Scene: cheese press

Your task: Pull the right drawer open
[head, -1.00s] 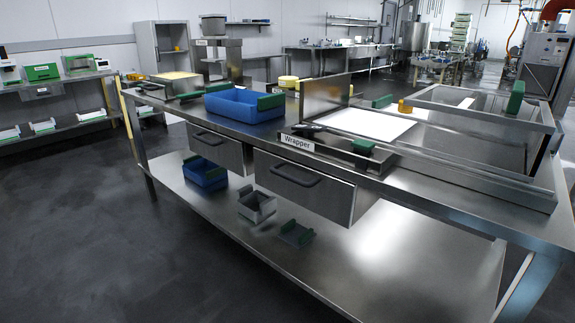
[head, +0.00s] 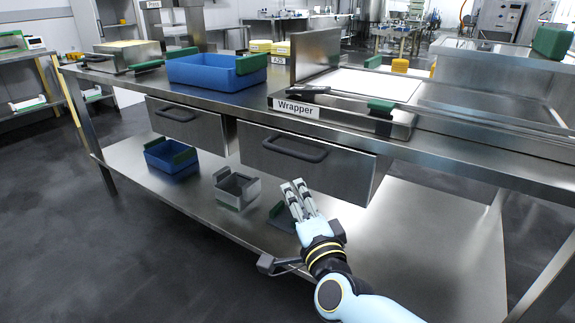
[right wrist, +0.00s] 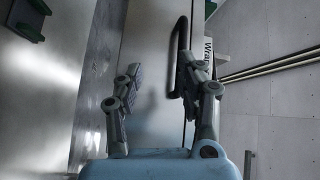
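The right drawer (head: 345,177) is a steel box under the tabletop, below the "Wrapper" label. It appears closed. Its dark bar handle (head: 295,149) runs across the front and also shows in the right wrist view (right wrist: 179,35). My right gripper (head: 298,188) is below and in front of the handle, apart from it in the head view. In the right wrist view, its two fingers (right wrist: 158,78) are spread with nothing between them. The right finger overlaps the near part of the handle there. My left gripper is out of view.
The left drawer (head: 184,121) sits beside it. On the lower shelf (head: 425,255) are a blue bin (head: 165,163), a grey container (head: 235,190) and a green-edged item partly behind my gripper. The tabletop above holds a blue tray (head: 205,72) and the wrapper.

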